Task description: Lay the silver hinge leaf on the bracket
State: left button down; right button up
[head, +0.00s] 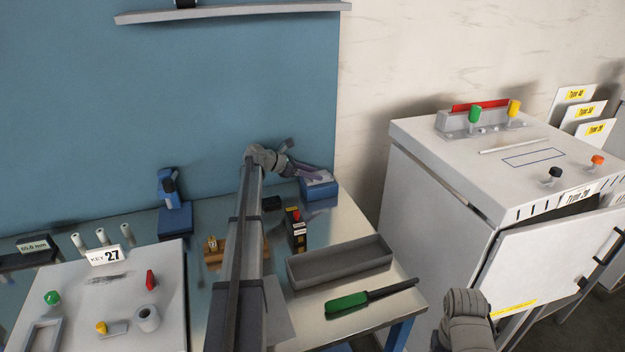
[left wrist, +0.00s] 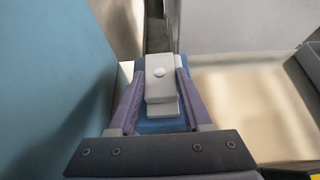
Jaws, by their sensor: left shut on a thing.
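My left gripper (head: 308,168) reaches to the back right corner of the metal table, at a blue block (head: 319,190) with a pale top. In the left wrist view its purple fingers (left wrist: 161,98) are shut on a silver-grey plate with a round rivet head, which I take as the silver hinge leaf (left wrist: 160,88). Blue shows beneath the leaf in the left wrist view (left wrist: 160,125); this may be the bracket. I cannot tell whether the leaf touches it. In the head view the fingers largely hide the leaf.
A grey tray (head: 340,272) and a green-handled tool (head: 347,302) lie at the table's front right. A black and orange block (head: 296,232) stands beside my left arm. A blue clamp-like fixture (head: 174,220) stands behind left. A white cabinet (head: 450,200) stands right of the table.

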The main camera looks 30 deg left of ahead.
pick_arm(q)
jog(key=shift+r, duration=0.1)
jog(key=shift+f, duration=0.25)
jog(key=shift+c, duration=1.7)
grip_release()
jog(key=shift+r, duration=0.1)
jog(key=shift+r, duration=0.2)
jog(key=p+v, duration=0.6)
jog(key=v, duration=0.6)
jog(key=shift+f, duration=0.1)
